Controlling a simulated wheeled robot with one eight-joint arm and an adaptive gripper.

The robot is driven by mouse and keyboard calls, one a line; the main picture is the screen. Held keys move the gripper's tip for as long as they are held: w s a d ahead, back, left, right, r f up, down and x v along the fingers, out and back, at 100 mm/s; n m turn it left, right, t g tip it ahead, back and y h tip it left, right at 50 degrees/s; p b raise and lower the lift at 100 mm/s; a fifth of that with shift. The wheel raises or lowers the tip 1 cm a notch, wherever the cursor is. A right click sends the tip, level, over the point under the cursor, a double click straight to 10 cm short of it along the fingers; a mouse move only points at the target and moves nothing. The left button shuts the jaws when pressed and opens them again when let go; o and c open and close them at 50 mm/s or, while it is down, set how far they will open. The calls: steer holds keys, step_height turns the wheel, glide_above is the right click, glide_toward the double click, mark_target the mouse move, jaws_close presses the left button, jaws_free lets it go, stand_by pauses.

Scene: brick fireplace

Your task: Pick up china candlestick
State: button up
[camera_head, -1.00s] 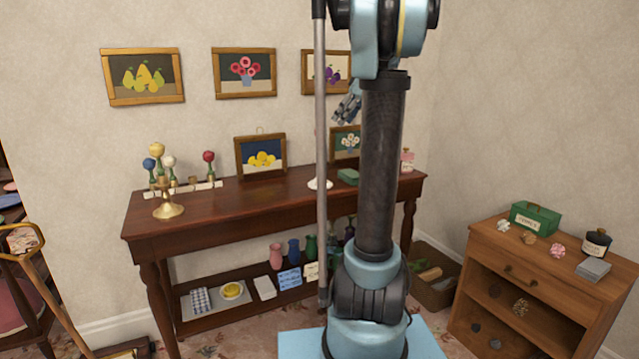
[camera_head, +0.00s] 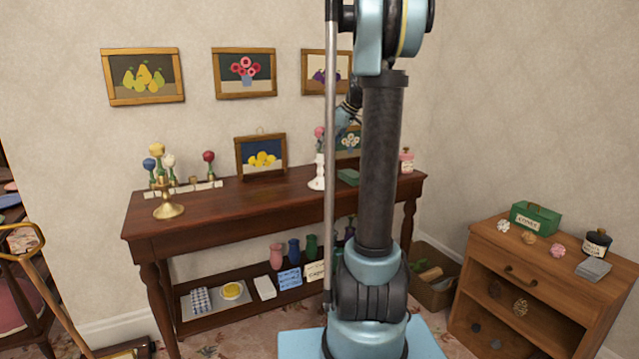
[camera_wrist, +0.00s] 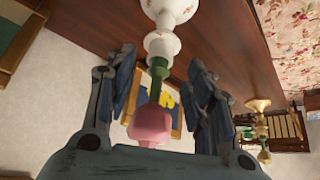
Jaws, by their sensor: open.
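The white china candlestick (camera_head: 317,173) stands upright on the dark wooden console table (camera_head: 240,204), with a pink bud (camera_head: 319,133) on top. In the wrist view the candlestick (camera_wrist: 163,45) comes in from the top edge, and its green stem and the pink bud (camera_wrist: 152,122) lie between my fingers. My gripper (camera_wrist: 160,66) is open, one finger on each side, with gaps visible at both sides. In the head view my gripper is mostly hidden behind my arm, just right of the candlestick.
A brass candlestick (camera_head: 168,208) and several coloured flower-topped pieces stand at the table's left. A framed lemon picture (camera_head: 261,157) and a green item (camera_head: 348,177) are near the candlestick. A wooden cabinet (camera_head: 545,270) stands at right. The table's middle front is clear.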

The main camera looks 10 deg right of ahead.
mark_target(320, 170)
steer(key=shift+x, duration=2.3)
steer(key=shift+d, duration=0.1)
jaws_close()
